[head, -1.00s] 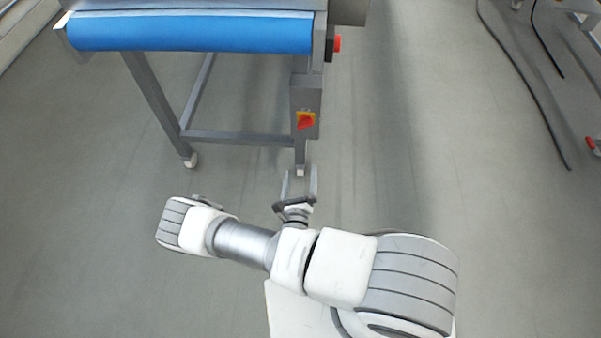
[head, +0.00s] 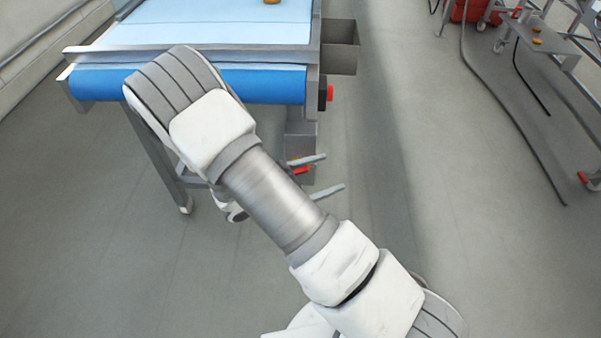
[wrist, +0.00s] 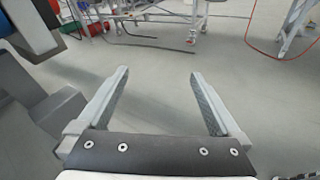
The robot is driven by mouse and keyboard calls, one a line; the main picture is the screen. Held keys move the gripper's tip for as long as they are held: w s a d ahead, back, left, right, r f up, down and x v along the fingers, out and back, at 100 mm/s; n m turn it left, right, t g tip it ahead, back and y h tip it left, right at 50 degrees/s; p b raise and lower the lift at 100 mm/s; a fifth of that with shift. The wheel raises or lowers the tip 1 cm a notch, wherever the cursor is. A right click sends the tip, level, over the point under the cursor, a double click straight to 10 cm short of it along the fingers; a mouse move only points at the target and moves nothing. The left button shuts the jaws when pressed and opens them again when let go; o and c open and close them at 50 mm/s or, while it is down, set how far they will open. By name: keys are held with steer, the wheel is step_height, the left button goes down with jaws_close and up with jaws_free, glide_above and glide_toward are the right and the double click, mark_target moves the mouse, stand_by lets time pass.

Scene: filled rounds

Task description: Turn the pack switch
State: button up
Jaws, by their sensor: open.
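The switch (head: 301,170) is a red rotary knob on a grey box (head: 301,134) on the conveyor's right leg. In the head view only a sliver of red shows, the rest hidden behind my arm and gripper. My gripper (head: 334,171) is open and empty. Its two fingers point right in the head view, one passing across the front of the box close to the knob; I cannot tell whether they touch. In the wrist view my gripper (wrist: 160,73) has its fingers wide apart with only floor between them. The switch is not clearly visible there.
The conveyor (head: 200,50) with its blue roller end stands behind my arm. A red button (head: 329,92) sticks out on its right side, below a grey tray (head: 340,48). Black cables (head: 495,90) lie on the floor at right.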

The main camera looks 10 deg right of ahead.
steer(key=s+r+m+g+y, duration=0.1)
steer(key=s+r+m+y, duration=0.6)
steer(key=r+m, duration=0.3)
steer(key=s+r+m+g+y, duration=0.2)
steer(key=s+r+m+y, duration=0.5)
steer(key=r, duration=0.4)
steer(key=w+f+n+t+h, duration=0.1)
steer(key=w+f+n+h, duration=0.55)
steer(key=f, duration=0.35)
steer(key=w+f+n+h, duration=0.6)
steer(key=f+n, duration=0.2)
steer(key=f, duration=0.3)
steer(key=w+a+f+n+t+y, duration=0.25)
steer(key=f+n+t+y, duration=0.35)
steer(key=f+n, duration=0.5)
steer(key=w+a+f+n+t+y, duration=0.2)
steer(key=a+f+n+t+y, duration=0.15)
steer(key=f+n+t, duration=0.6)
steer(key=shift+n+g, duration=0.55)
steer(key=shift+n, duration=0.25)
steer(key=b+x, duration=0.1)
steer(key=x, duration=0.4)
steer(key=b+x, duration=0.2)
steer(key=x, duration=0.4)
steer(key=f+b+x, duration=0.1)
steer(key=x, duration=0.4)
steer(key=shift+w+d+f+b, duration=0.1)
steer(key=shift+w+d+b, duration=0.1)
steer(key=shift+b, duration=0.15)
